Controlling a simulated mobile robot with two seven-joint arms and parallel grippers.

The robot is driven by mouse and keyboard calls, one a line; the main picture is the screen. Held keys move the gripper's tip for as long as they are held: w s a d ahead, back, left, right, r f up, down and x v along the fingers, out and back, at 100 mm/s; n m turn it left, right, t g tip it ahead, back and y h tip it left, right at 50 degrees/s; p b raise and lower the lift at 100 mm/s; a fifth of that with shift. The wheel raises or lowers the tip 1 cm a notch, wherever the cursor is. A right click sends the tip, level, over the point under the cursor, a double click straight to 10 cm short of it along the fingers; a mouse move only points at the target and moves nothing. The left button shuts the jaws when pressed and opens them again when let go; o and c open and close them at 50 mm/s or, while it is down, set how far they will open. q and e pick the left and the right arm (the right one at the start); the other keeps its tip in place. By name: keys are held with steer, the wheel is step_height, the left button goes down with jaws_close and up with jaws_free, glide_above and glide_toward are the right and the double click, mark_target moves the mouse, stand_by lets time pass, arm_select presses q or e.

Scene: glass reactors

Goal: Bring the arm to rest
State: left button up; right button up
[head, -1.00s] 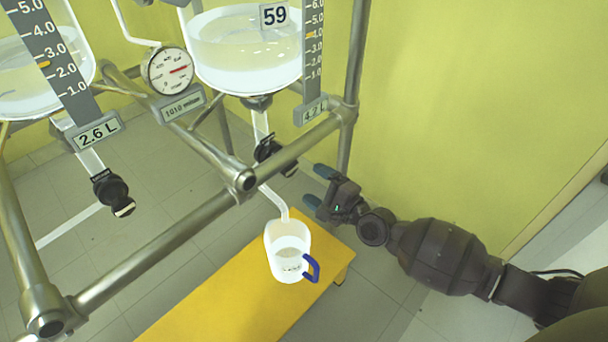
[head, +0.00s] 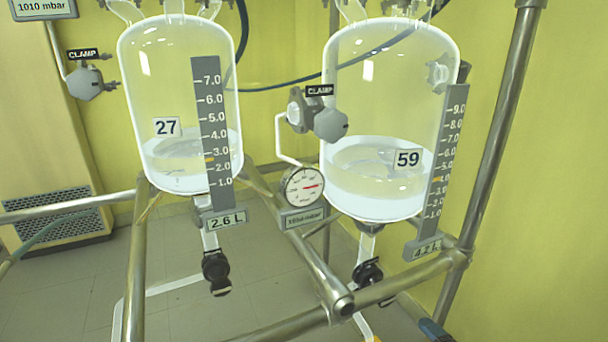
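My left gripper is not in view. The glass reactor marked 59 (head: 380,120) stands above and left of the fingertip, with clear liquid in its lower part and a 4.2 L plate. The reactor marked 27 (head: 180,100) stands to its left, with a 2.6 L plate.
Metal frame rails (head: 400,282) run below the reactors. A dark valve (head: 367,273) hangs under reactor 59, and another (head: 216,270) under reactor 27. A vent (head: 55,215) is at the left wall.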

arm_select(q)
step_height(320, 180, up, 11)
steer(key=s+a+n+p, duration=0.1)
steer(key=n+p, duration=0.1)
steer(key=p, duration=1.5)
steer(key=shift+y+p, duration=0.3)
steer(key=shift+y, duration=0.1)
arm_select(e)
steer(key=s+r+n+g+h, duration=0.1)
steer(key=s+n, duration=0.5)
steer(key=s, duration=0.6)
steer(key=s+r+n+g+h, duration=0.2)
steer(key=s+r+n, duration=0.4)
steer(key=s, duration=0.6)
steer(key=s+r+n+g+h, duration=0.2)
steer(key=s+n, duration=0.4)
steer(key=s, duration=0.6)
steer(key=shift+d+r+n+h, duration=0.3)
steer(key=shift+r+h, duration=0.4)
steer(key=shift+r, duration=0.15)
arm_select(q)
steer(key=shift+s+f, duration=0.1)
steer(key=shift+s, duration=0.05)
arm_select(e)
steer(key=shift+a, duration=0.1)
